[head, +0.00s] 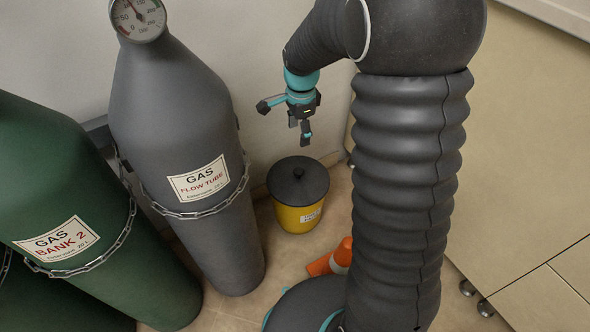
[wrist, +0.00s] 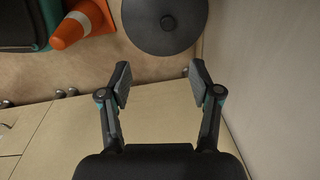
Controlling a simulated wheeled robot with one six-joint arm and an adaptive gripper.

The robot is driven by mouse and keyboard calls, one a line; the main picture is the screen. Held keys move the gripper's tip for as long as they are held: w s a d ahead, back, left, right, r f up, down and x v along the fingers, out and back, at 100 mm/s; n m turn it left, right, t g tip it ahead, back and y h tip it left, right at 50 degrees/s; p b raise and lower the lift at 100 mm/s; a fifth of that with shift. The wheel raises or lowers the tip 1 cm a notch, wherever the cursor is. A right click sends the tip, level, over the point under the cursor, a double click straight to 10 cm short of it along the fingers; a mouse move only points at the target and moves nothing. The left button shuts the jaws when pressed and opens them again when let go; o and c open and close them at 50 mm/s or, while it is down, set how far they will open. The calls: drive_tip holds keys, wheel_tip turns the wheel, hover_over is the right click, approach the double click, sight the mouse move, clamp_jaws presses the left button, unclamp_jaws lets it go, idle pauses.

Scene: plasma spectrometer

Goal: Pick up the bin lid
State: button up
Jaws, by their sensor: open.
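The bin lid (head: 298,180) is a dark grey disc with a small round knob in its middle. It sits on top of the yellow bin (head: 298,217), which stands on the floor. In the wrist view the lid (wrist: 165,35) is at the top centre, its knob facing the camera, and the bin under it is hidden. My gripper (head: 288,122) hangs above the lid with a clear gap. In the wrist view its two fingers (wrist: 157,84) are spread apart with nothing between them, and the lid lies beyond the fingertips.
A grey gas cylinder (head: 180,130) and a green one (head: 60,180) stand chained at the left. An orange traffic cone (head: 330,260) is beside the bin and also shows in the wrist view (wrist: 80,25). A beige cabinet (head: 530,130) stands at the right.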

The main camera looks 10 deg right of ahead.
sight(298, 170)
drive_tip(key=w+f+m, duration=0.1)
drive_tip(key=f, duration=0.4)
drive_tip(key=w+f+m+b, duration=0.1)
drive_tip(key=f, duration=0.5)
drive_tip(key=w+f+m+g, duration=0.1)
drive_tip(key=f, duration=0.5)
drive_tip(key=shift+w+a+b, duration=0.1)
drive_tip(key=shift+w+b, duration=0.2)
drive_tip(key=shift+w, duration=0.1)
drive_tip(key=shift+d+f+b, duration=0.15)
drive_tip(key=shift+d+f, duration=0.1)
drive_tip(key=shift+f, duration=1.1)
drive_tip(key=shift+d+f+b, duration=0.15)
drive_tip(key=shift+d+f, duration=0.1)
drive_tip(key=shift+f, duration=1.05)
clamp_jaws()
